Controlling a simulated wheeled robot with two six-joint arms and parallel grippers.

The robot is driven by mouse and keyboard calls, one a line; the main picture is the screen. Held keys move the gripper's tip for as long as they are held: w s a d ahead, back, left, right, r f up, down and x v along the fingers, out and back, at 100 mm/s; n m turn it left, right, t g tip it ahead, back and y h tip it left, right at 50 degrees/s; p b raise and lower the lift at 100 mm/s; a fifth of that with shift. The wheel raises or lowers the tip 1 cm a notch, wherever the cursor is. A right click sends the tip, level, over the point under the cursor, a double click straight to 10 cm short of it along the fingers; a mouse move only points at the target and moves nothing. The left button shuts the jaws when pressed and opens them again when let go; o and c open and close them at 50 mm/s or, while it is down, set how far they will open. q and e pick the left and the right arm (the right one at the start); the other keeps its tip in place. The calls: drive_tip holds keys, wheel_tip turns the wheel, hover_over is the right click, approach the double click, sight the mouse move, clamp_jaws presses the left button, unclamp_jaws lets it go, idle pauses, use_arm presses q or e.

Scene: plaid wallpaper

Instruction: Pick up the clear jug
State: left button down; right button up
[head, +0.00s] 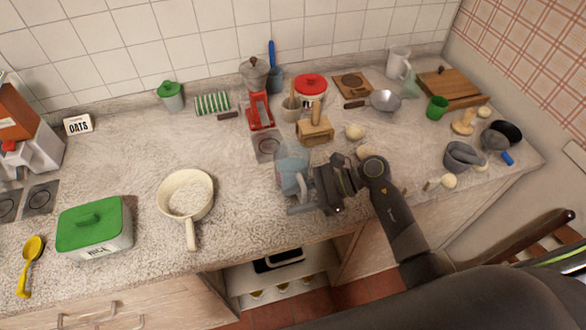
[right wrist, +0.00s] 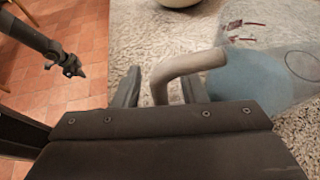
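The clear jug (head: 291,160) stands near the counter's front edge, in the middle of the head view. It looks pale blue and see-through. In the right wrist view the jug's body (right wrist: 262,78) is on the right, and its grey curved handle (right wrist: 190,64) reaches between my fingers. My right gripper (head: 304,193) is beside the jug, on its near right side. In the right wrist view my right gripper (right wrist: 160,88) is open around the handle, with a gap visible on the left. A dark jointed part (right wrist: 68,62), seemingly my left arm's end, hangs over the floor; its finger state is unclear.
A green-lidded box (head: 93,222) is farther left. Counter between pan and jug is clear.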

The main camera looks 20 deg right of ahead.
drive_tip(key=shift+c, duration=0.5)
clamp_jaws()
drive_tip(key=shift+r, duration=0.15)
